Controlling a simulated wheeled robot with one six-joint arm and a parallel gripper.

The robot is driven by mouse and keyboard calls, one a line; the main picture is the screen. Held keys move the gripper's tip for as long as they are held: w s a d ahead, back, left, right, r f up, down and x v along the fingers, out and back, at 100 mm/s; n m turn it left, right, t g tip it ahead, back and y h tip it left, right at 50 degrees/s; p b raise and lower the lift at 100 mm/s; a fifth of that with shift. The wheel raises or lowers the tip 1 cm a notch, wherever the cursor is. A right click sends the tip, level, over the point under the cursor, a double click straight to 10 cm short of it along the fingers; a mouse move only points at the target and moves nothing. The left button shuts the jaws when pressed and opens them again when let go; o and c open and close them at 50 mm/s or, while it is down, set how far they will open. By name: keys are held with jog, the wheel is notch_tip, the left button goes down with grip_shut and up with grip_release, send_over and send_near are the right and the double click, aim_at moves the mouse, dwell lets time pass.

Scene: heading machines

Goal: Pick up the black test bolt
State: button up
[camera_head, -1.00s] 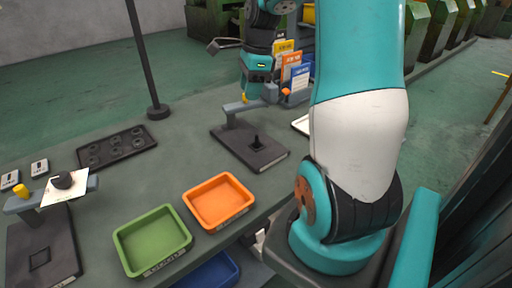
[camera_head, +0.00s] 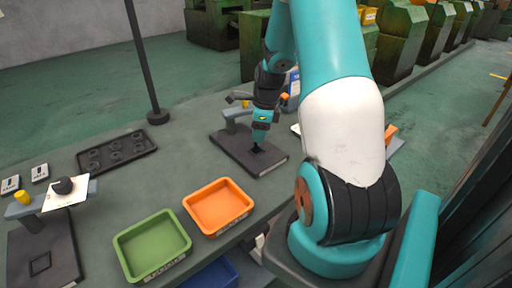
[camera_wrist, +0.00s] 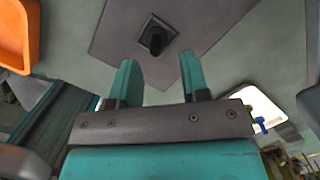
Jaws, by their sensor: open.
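The black test bolt (camera_wrist: 156,40) stands in a small dark square seat on a dark grey fixture plate (camera_wrist: 206,20) in the wrist view. In the head view the same plate (camera_head: 228,147) lies on the bench, and the bolt's spot (camera_head: 255,149) is mostly hidden by my gripper. My gripper (camera_wrist: 158,68) is open, its two teal fingers apart and pointing toward the bolt. The bolt lies just beyond the fingertips, roughly between their lines, with nothing held. In the head view my gripper (camera_head: 258,140) is right above the fixture, pointing down.
An orange tray (camera_head: 218,206) and a green tray (camera_head: 152,245) sit at the front. A black holed tray (camera_head: 117,151) lies at left by a post (camera_head: 147,60). Another fixture (camera_head: 43,250) with a white card (camera_head: 66,193) stands front left. The fixture's grey arm (camera_head: 232,113) rises behind the bolt.

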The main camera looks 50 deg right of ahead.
aim_at(256, 149)
jog(key=f, duration=0.3)
jog(key=a+f+p, duration=0.1)
jog(key=shift+w+f, duration=0.25)
jog(key=shift+w, duration=0.1)
jog(key=shift+c, duration=0.3)
grip_shut()
